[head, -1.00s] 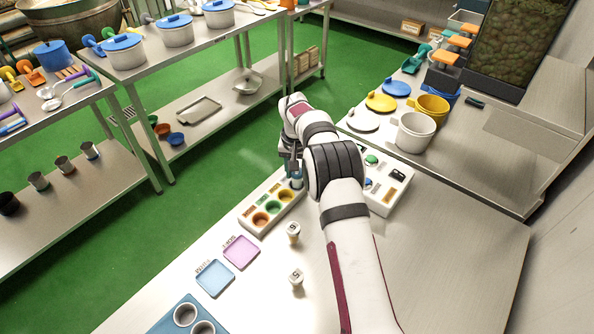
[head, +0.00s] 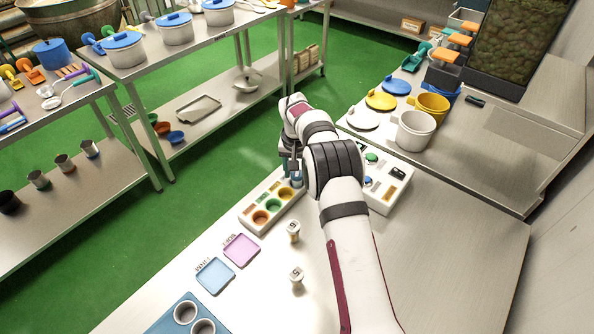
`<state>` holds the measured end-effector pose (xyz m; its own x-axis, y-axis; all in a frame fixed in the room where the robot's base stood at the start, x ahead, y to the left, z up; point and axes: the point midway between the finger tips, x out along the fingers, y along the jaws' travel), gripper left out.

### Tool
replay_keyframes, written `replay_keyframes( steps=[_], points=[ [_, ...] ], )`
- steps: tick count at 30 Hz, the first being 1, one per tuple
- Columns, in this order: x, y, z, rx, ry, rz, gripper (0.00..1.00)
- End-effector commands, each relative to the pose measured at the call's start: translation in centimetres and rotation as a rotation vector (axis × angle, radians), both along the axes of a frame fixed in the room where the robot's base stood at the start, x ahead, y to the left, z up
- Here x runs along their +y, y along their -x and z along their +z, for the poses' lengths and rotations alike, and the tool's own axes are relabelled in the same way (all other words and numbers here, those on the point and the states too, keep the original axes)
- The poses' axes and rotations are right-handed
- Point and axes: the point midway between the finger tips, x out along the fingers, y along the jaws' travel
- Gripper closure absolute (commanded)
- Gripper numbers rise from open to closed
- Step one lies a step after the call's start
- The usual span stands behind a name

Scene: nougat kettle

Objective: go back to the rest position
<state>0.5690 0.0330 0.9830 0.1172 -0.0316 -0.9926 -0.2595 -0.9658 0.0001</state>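My gripper (head: 292,170) is at the end of my white arm, which reaches from the bottom right over the metal table (head: 455,265). It points down at the far end of a white block (head: 250,222) with orange, green and yellow round wells. Something blue shows right below the fingers, at the block's end. The fingers are small and partly hidden by the wrist, so I cannot tell whether they are open or hold the blue thing.
Two small white-topped pieces (head: 293,232) (head: 297,276) stand left of my arm. A pink tray (head: 241,250), a blue tray (head: 215,275) and a blue holder with metal cups (head: 160,326) lie near the front. A white button box (head: 398,190) sits behind my forearm, partly hidden.

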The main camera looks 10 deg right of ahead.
Motion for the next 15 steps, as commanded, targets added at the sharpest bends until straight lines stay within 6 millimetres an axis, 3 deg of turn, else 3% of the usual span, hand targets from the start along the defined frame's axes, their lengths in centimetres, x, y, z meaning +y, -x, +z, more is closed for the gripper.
replay_keyframes(
  steps=[1, 3, 10, 13, 15],
  points=[
    [0.00, -0.01, 0.01, 0.000, 0.000, 0.000, 0.36],
    [0.00, 0.00, 0.01, 0.000, 0.000, 0.000, 0.23],
    [0.00, 0.00, 0.00, 0.000, 0.000, 0.000, 0.21],
    [0.00, 0.00, 0.00, 0.000, 0.000, 0.000, 0.03],
    [0.00, 0.00, 0.00, 0.000, 0.000, 0.000, 0.00]
  ],
)
